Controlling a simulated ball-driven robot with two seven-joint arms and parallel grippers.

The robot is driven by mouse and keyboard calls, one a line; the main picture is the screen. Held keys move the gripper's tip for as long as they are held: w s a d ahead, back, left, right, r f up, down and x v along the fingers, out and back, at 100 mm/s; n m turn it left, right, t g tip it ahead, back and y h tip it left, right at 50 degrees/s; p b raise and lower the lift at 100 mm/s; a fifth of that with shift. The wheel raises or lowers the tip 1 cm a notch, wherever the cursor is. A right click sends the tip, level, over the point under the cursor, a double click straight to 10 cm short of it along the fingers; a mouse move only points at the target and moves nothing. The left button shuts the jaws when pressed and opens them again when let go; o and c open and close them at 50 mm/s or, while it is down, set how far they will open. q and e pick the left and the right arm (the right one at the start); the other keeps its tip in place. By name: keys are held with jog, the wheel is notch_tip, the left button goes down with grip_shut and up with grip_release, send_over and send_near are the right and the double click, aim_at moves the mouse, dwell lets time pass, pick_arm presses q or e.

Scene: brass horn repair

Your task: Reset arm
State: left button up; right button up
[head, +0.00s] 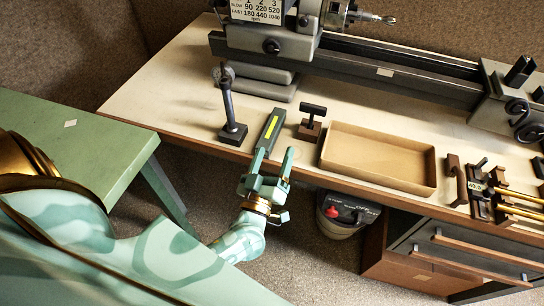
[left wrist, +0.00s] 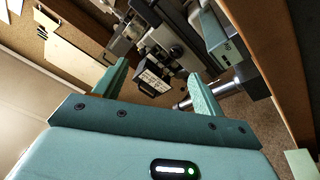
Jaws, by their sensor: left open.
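My left gripper (head: 273,164) is green with brass bands and reaches up from below to the front edge of the workbench (head: 168,91). Its two fingers stand apart with nothing between them. In the left wrist view the open fingers (left wrist: 155,83) point toward the lathe, and the space between them is empty. A dark block with a yellow stripe (head: 269,129) lies on the bench just beyond the fingertips in the head view. I cannot tell whether the fingers touch it. My right gripper is not in view.
A lathe (head: 375,67) runs along the back of the bench. An empty tan tray (head: 378,157), a black post on a base (head: 230,112) and a small T-handled block (head: 311,122) stand near the front edge. A green table (head: 75,140) is at left. A bucket (head: 337,216) and drawers (head: 470,250) are below.

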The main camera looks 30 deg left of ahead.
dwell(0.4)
pick_arm(q)
jog(key=s+d+f+m+g+h, duration=0.1)
jog(key=s+f+m+g+h, duration=0.3)
jog(key=f, duration=0.7)
jog(key=s+d+f+m+g+h, duration=0.1)
jog(key=s+f+m+g, duration=0.2)
jog(key=s+f, duration=0.5)
jog(key=s+d+f+m+g+h, duration=0.1)
jog(key=s+f+m+g+h, duration=0.15)
jog(key=f, duration=1.05)
jog(key=s+a+f+m+g+y, duration=0.1)
jog(key=s+f+g, duration=0.4)
jog(key=s, duration=0.8)
jog(key=s+a+f+m+g+y, duration=0.1)
jog(key=s+a+f+g, duration=0.3)
jog(key=s, duration=0.9)
notch_tip(320, 180, down, 2)
jog(key=shift+a+f+m+g, duration=0.1)
jog(key=shift+a+m+g, duration=0.05)
jog(key=shift+m+g, duration=0.5)
jog(key=shift+y, duration=0.25)
